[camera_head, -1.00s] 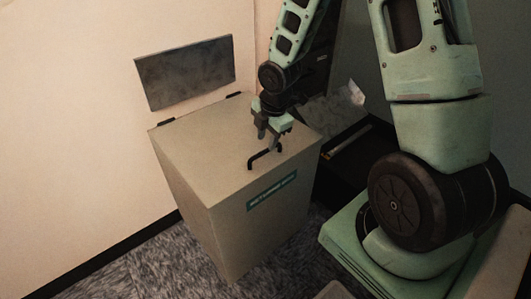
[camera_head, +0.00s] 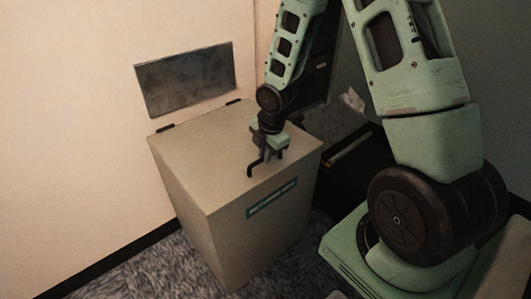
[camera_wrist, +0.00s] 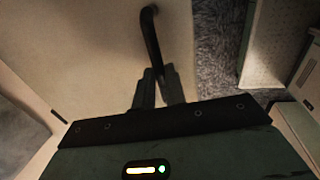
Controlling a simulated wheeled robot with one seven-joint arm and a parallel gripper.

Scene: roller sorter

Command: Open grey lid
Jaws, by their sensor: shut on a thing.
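The grey-beige lid (camera_head: 205,145) lies flat on top of a tall box-shaped bin (camera_head: 215,232), looking closed. Two black hinges show along its back edge by the wall. A black bar handle (camera_head: 251,170) stands on the lid near its front edge. It also shows in the wrist view (camera_wrist: 150,35), running down between the fingers. My gripper (camera_head: 269,160) is over the front part of the lid, pointing down, and is shut on the handle. The wrist view shows the two dark fingers (camera_wrist: 157,92) on either side of the bar; they hide its near end.
A dark grey panel (camera_head: 186,75) is on the wall behind the bin. A green label (camera_head: 272,198) is on the bin's front. A dark low tray or shelf (camera_head: 350,160) stands right of the bin. Grey carpet (camera_head: 140,262) lies in front and left.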

